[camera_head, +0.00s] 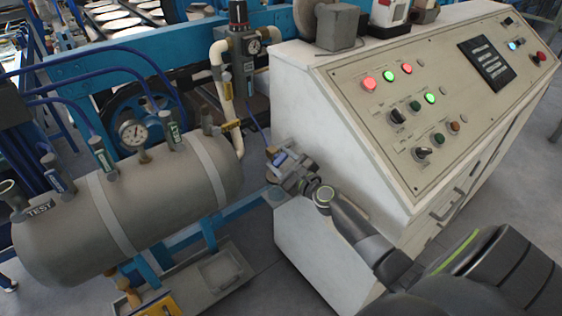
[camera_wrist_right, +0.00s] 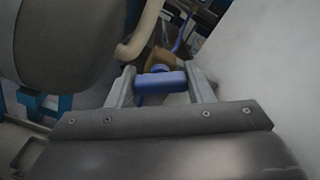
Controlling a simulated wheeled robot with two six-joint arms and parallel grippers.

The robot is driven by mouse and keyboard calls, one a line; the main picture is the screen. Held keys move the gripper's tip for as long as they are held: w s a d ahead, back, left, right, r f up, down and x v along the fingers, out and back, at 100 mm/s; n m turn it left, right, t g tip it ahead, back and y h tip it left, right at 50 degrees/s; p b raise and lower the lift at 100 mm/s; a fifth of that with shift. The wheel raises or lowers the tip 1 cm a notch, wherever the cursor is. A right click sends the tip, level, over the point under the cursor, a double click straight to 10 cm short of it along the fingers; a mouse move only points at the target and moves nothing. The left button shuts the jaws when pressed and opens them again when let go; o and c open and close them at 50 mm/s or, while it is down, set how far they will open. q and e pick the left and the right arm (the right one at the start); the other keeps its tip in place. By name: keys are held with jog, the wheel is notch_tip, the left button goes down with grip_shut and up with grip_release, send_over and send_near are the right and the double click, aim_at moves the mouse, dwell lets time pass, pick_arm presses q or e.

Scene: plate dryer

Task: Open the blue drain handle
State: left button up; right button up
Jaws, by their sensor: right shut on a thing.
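The blue drain handle (camera_wrist_right: 160,82) sits between the two fingers of my right gripper (camera_wrist_right: 162,86) in the right wrist view, its long side running across from finger to finger. In the head view my right gripper (camera_head: 278,165) is between the grey tank and the white cabinet, and a small bit of blue (camera_head: 280,159) shows at its fingers. The gripper is shut on the handle. The valve body is mostly hidden, so I cannot tell whether the valve is open or shut. My left gripper is not in view.
The grey tank (camera_head: 160,195) with a gauge (camera_head: 133,131) and several small valves stands at left. The white control cabinet (camera_head: 310,105) stands close beside my right arm. A cream pipe (camera_head: 222,75) rises behind the gripper. A metal tray (camera_head: 222,270) is below.

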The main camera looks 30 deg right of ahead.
jog(key=n, duration=0.3)
jog(key=shift+n+b, duration=0.3)
jog(key=shift+n, duration=0.1)
jog(key=n, duration=0.4)
jog(key=shift+f+b, duration=0.1)
jog(key=shift+b, duration=0.25)
jog(key=shift+n, duration=2)
jog(key=shift+c, duration=0.2)
jog(key=o, duration=1)
jog(key=shift+s, duration=0.1)
